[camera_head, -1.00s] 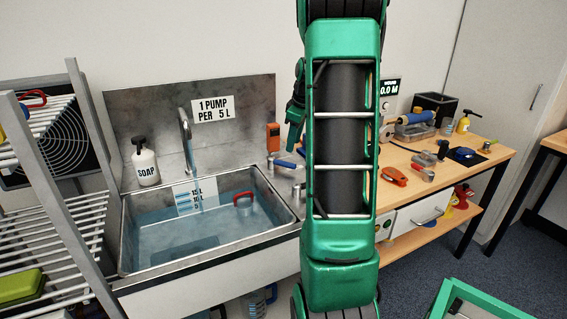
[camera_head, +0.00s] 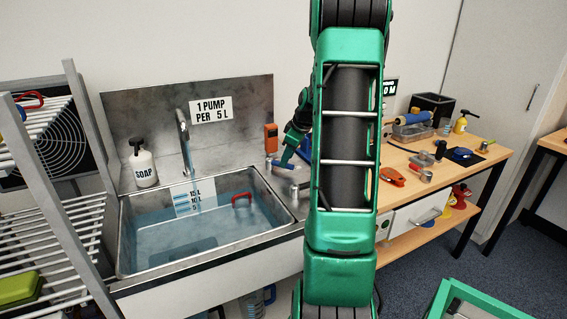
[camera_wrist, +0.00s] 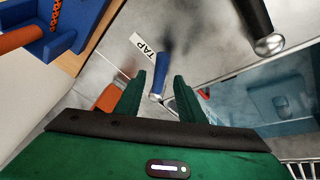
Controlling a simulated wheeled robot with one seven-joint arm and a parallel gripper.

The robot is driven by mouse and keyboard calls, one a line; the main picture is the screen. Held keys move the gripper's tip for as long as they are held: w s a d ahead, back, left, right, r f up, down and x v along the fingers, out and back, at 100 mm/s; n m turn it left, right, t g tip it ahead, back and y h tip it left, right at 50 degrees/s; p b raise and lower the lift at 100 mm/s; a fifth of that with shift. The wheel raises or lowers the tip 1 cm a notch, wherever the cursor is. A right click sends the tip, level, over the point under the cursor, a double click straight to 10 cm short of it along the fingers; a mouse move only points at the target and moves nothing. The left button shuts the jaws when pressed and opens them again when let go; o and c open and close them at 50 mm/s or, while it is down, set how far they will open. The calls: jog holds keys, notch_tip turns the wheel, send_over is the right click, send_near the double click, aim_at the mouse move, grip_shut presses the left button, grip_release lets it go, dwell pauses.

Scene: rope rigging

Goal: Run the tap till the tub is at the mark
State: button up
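The steel tub (camera_head: 128,240) holds bluish water (camera_head: 165,238). A white gauge (camera_head: 190,205) marked 15 L, 10 L and 5 L stands at its back wall; I cannot tell exactly where the waterline meets it. The blue tap lever (camera_head: 282,163) is right of the tub. In the wrist view the lever (camera_wrist: 159,78) lies beside a TAP label. My gripper (camera_wrist: 158,88) is open, its green fingers on either side of the lever's near end, with no clear contact. In the head view my gripper (camera_head: 290,152) is at the lever.
A red-handled thing (camera_head: 242,198) is in the tub. An orange device (camera_head: 271,138) is behind the lever. A cluttered bench (camera_head: 440,178) is at right.

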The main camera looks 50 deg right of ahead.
jog(key=shift+x, duration=1.2)
jog(key=shift+c, duration=0.6)
grip_shut()
jog(key=shift+w+a, duration=0.1)
